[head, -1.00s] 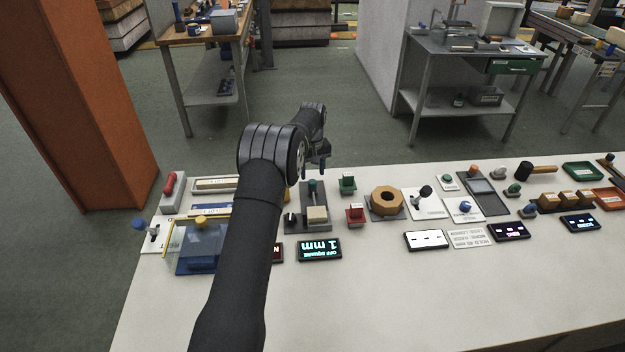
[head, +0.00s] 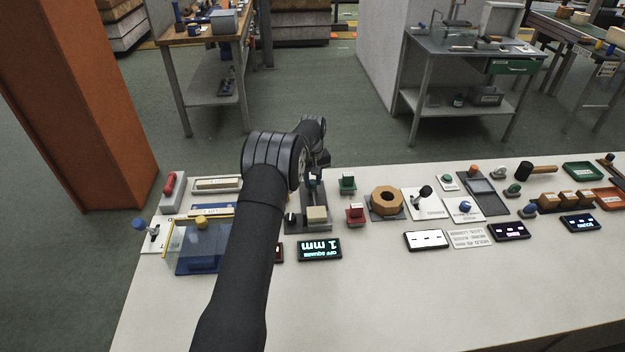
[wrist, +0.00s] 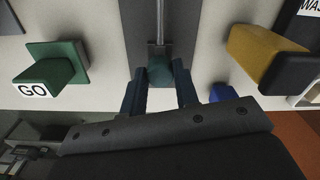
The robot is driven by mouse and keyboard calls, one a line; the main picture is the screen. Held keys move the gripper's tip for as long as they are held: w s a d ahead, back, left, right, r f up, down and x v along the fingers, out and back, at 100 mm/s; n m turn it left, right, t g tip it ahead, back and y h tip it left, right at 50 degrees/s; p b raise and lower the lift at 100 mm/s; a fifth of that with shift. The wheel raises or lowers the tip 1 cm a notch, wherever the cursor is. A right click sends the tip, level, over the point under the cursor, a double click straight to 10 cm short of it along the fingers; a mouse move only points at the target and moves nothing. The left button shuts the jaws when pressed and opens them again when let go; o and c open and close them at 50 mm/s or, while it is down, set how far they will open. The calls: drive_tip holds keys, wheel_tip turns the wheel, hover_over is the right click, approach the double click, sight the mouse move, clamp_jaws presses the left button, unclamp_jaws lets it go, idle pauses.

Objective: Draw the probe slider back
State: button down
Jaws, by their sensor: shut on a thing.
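The probe slider's teal knob (wrist: 160,71) stands on a dark grey base with a thin rail running from it in the wrist view. My gripper (wrist: 160,80) has one finger on each side of the knob and is shut on it. In the head view my gripper (head: 316,168) is at the far end of the slider's grey base (head: 325,222) and partly hides the knob. A beige block (head: 317,214) sits on the near part of that base.
A green block marked GO (wrist: 50,72) stands left of the gripper in the wrist view, with a yellow and black piece (wrist: 270,57) on the right. A red block (head: 355,214) and a wooden ring (head: 386,201) stand right of the base. The front of the table is clear.

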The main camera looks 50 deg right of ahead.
drive_tip(key=shift+w+d, duration=1.15)
drive_tip(key=shift+w+d+r, duration=0.1)
drive_tip(key=c, duration=1.2)
unclamp_jaws()
drive_tip(key=shift+o, duration=0.5)
wheel_tip(320, 180, up, 17)
drive_tip(key=shift+r, duration=0.15)
